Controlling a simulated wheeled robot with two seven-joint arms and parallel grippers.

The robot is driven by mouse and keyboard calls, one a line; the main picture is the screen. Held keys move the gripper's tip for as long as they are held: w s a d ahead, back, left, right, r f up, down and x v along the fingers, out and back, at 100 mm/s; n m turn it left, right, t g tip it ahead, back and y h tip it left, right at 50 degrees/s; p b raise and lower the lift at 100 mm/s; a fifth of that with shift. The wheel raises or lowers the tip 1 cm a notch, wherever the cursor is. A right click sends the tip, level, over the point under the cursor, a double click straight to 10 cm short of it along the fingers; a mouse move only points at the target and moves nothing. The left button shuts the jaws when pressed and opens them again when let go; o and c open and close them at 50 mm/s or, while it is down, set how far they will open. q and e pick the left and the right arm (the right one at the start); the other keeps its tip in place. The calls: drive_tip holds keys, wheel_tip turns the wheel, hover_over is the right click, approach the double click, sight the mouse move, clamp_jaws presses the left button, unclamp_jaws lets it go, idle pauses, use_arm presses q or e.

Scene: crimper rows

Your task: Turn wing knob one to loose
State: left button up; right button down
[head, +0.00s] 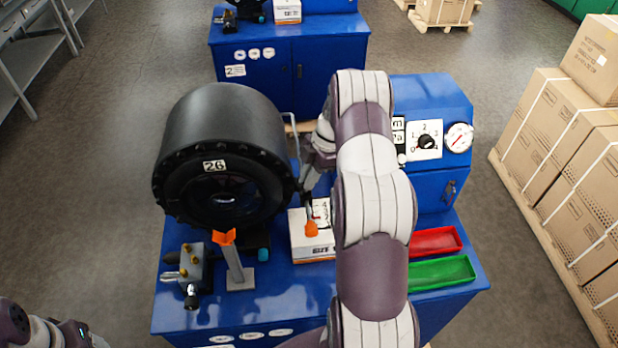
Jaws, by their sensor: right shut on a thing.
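The small clamp block (194,268) with brass and black knobs and silver wing-shaped parts stands at the front left of the blue bench. I cannot read which knob is number one. My right gripper (308,190) is to the right of the big black crimper head, well apart from the block. It is shut on what looks like a thin dark tool with an orange end (311,229), which hangs in front of a white box. My right arm hides part of the bench. Part of my left arm shows at the bottom left; its fingertips are not seen.
The black crimper head (215,110) is marked 26. An orange-topped rest (232,262) stands beside the block. The white box (299,246) is behind the tool. Red (436,242) and green (441,274) trays lie right. A dial (425,141) and gauge (459,138) are on the cabinet.

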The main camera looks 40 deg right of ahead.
drive_tip(key=shift+f+n+g, duration=0.1)
drive_tip(key=shift+n+g, duration=0.4)
drive_tip(key=shift+n, duration=0.7)
drive_tip(key=shift+w+n+g, duration=0.15)
drive_tip(key=shift+n+g, duration=0.25)
drive_tip(key=shift+n, duration=0.6)
drive_tip(key=c, duration=1.2)
unclamp_jaws()
drive_tip(key=shift+o, duration=0.2)
